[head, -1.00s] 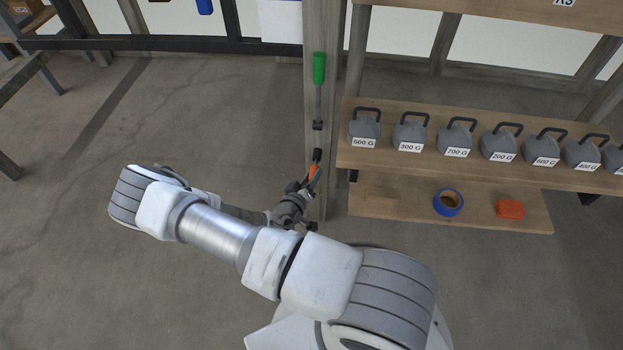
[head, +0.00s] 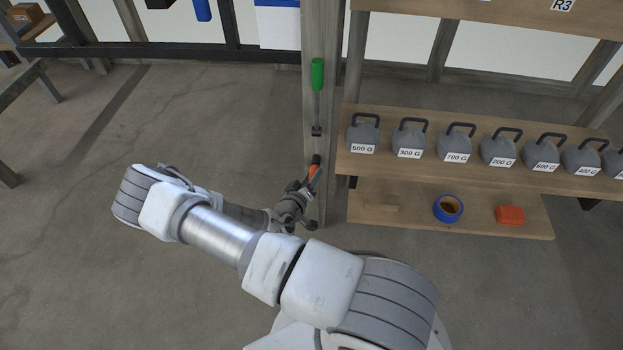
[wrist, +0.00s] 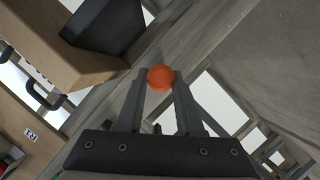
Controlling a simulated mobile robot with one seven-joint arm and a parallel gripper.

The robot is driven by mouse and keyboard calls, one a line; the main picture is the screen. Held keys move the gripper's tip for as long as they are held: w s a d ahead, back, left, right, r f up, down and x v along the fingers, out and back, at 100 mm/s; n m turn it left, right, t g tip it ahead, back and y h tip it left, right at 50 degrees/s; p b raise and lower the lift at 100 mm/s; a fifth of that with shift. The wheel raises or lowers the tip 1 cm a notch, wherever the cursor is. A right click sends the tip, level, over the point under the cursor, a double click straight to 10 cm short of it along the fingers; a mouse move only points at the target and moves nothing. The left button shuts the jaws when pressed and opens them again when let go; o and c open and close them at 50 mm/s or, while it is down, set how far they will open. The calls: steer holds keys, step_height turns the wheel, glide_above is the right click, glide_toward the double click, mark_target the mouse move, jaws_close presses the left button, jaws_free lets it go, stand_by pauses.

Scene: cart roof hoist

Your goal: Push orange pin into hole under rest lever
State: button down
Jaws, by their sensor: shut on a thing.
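The orange pin (head: 313,171) is at the front of the grey wooden post, below a green-handled lever (head: 317,75) mounted upright on the post. In the wrist view the round orange end of the pin (wrist: 160,77) sits between my fingertips. My gripper (wrist: 159,90) is shut on the pin; it also shows beside the post in the head view (head: 306,186). A small black part (head: 316,159) is just above the pin. The hole and the pin's far end are hidden, so I cannot tell how deep the pin sits.
The post (head: 326,110) stands left of a wooden shelf (head: 490,171) with several labelled grey weights (head: 408,139). The lower board (head: 400,222) holds a blue tape roll (head: 448,208) and an orange-red block (head: 510,215). The floor to the left is open.

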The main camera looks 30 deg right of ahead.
steer(key=shift+c, duration=2.3)
jaws_free()
steer(key=p+v, duration=0.4)
steer(key=v, duration=1.3)
steer(key=shift+s+r, duration=0.15)
steer(key=shift+a, duration=0.15)
